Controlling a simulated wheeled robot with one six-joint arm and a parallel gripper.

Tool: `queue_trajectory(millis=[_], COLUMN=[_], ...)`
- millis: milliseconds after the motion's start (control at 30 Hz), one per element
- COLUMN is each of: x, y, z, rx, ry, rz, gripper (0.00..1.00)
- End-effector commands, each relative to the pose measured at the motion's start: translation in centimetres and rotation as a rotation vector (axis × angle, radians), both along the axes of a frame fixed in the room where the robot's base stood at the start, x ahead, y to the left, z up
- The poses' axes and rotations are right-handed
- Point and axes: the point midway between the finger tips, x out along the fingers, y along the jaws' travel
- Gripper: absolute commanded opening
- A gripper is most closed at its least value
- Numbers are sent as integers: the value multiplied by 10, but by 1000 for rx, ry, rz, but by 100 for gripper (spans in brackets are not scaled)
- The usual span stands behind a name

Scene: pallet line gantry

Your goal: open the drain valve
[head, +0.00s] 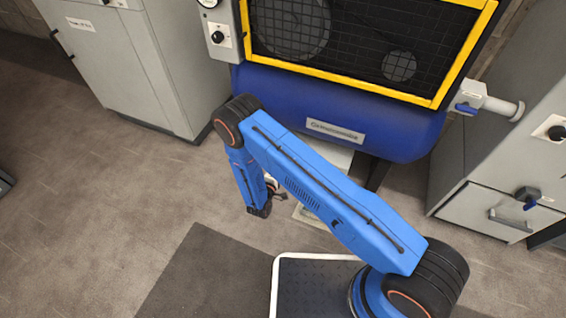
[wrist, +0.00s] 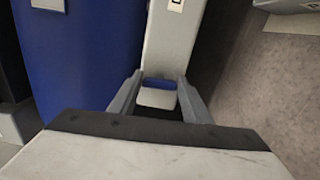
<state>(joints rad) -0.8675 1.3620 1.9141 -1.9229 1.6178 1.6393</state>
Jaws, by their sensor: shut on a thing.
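In the wrist view my gripper (wrist: 159,80) has its two grey fingers on either side of a small piece with a blue band and a pale end (wrist: 157,98). The fingers are shut on it, and it looks like the handle of the drain valve. The valve body cannot be made out. In the head view my gripper (head: 272,188) is low, below the front of the blue tank (head: 290,105), and partly hidden by my blue arm. The drain valve cannot be seen there.
A valve with a blue handle (head: 468,107) sits at the tank's right end. Grey cabinets stand left (head: 105,65) and right (head: 480,215). A yellow-framed mesh guard (head: 345,82) is above the tank. A pale upright part (wrist: 172,45) stands beyond the fingers.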

Motion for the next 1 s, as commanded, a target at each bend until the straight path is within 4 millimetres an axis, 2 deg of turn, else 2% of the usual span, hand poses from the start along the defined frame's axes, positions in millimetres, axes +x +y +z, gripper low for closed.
queue_trajectory(millis=[700,733,800,1000], x=[-1,-1,-1,-1], y=[-1,-1,-1,0], z=[-2,-2,-2,-1], rx=[67,67,67,68], ry=[-22,-22,-22,-24], rz=[0,0,0,0], gripper=[21,49,62,62])
